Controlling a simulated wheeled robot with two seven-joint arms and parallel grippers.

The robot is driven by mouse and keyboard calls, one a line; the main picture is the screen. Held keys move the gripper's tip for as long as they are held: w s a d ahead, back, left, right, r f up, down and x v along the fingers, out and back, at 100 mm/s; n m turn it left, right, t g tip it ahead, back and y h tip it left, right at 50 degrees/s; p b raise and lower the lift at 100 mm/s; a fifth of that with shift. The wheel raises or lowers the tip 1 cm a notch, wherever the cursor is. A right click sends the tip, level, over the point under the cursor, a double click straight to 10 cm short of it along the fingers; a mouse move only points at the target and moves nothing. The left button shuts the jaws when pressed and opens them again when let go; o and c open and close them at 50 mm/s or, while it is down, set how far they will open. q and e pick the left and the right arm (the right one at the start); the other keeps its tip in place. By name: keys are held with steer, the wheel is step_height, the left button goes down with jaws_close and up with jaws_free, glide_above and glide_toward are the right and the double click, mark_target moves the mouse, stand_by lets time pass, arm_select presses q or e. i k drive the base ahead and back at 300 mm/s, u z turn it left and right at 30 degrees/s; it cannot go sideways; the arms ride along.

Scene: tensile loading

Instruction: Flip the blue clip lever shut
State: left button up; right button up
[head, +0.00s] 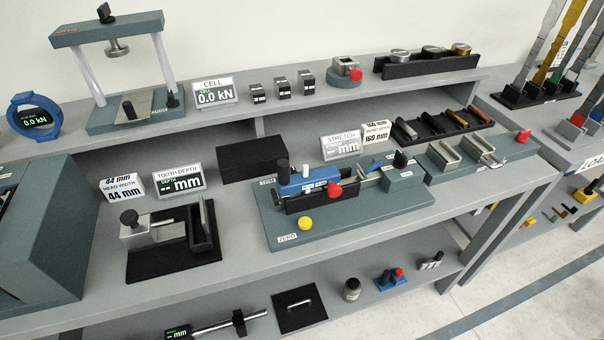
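A blue clip-like part (316,182) sits on the grey-green stretch fixture (340,218) at the middle of the bench. A dark blue knob (283,166) stands up at its left end, and a red knob (334,189) is at its front. A thin strip (368,170) runs from its right side toward a grey block with a black knob (400,160). I cannot tell which piece is the lever or whether it is open or shut. Neither of my grippers is in view.
A yellow button (305,223) is at the fixture's front left. A black block (252,159) stands behind, with a stretch display (341,146) nearby. The tooth depth gauge (170,240) is to the left, and metal trays (464,156) are to the right. Bare bench lies between gauge and fixture.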

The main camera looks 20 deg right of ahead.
mark_target(361, 172)
steer(key=k, duration=1.35)
steer(key=z, duration=0.75)
steer(key=i, duration=1.4)
steer(key=u, duration=0.75)
